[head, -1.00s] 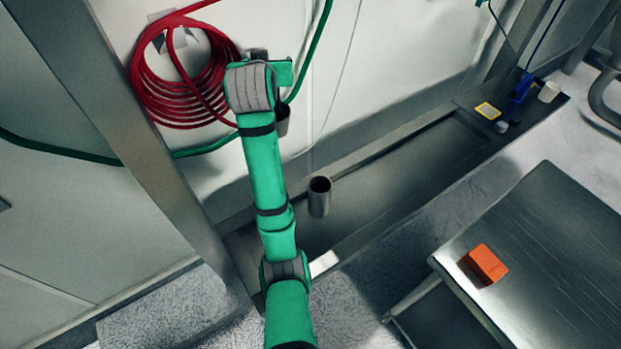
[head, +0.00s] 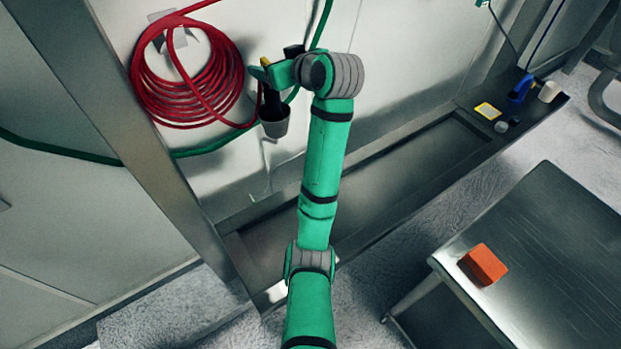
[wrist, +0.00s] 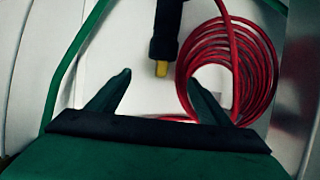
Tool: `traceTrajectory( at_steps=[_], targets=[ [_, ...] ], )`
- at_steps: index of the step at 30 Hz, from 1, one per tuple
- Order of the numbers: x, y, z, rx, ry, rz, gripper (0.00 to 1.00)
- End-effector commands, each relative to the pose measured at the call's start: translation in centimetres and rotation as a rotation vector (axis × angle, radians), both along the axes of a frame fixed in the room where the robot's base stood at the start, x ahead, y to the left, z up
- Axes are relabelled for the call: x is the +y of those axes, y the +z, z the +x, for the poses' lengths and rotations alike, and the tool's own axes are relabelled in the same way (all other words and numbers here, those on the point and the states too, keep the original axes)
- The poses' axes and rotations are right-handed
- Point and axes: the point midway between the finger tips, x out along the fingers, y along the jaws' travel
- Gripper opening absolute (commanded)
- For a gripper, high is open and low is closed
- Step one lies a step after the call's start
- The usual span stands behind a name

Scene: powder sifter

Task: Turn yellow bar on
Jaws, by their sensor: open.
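A yellow bar (wrist: 162,69) shows in the wrist view at the end of a black fitting (wrist: 166,30). It lies ahead of and between the fingers of my gripper (wrist: 162,86), which are spread with nothing between them. In the head view a small patch of yellow (head: 265,62) shows by my green gripper (head: 268,72), above a black fitting (head: 272,102) with a grey cup-shaped end (head: 275,125). My wrist partly covers this area, and contact cannot be told.
A red hose coil (head: 180,85) hangs on the wall beside my gripper, and a green hose (head: 70,148) runs along it. A long metal trough (head: 410,165) lies below. An orange block (head: 486,264) sits on a metal table (head: 560,250) at right.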

Motion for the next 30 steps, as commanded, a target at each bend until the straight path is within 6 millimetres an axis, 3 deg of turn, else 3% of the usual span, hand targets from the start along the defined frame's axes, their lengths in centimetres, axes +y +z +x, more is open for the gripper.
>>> traceTrajectory(
  at_steps=[15, 30],
  targets=[
    [-4.9, 3.3, -6.5, -0.001, -0.005, 0.001, 0.72],
    [-5.5, -5.4, -6.2, 0.028, -0.118, 0.073, 0.72]
  ],
)
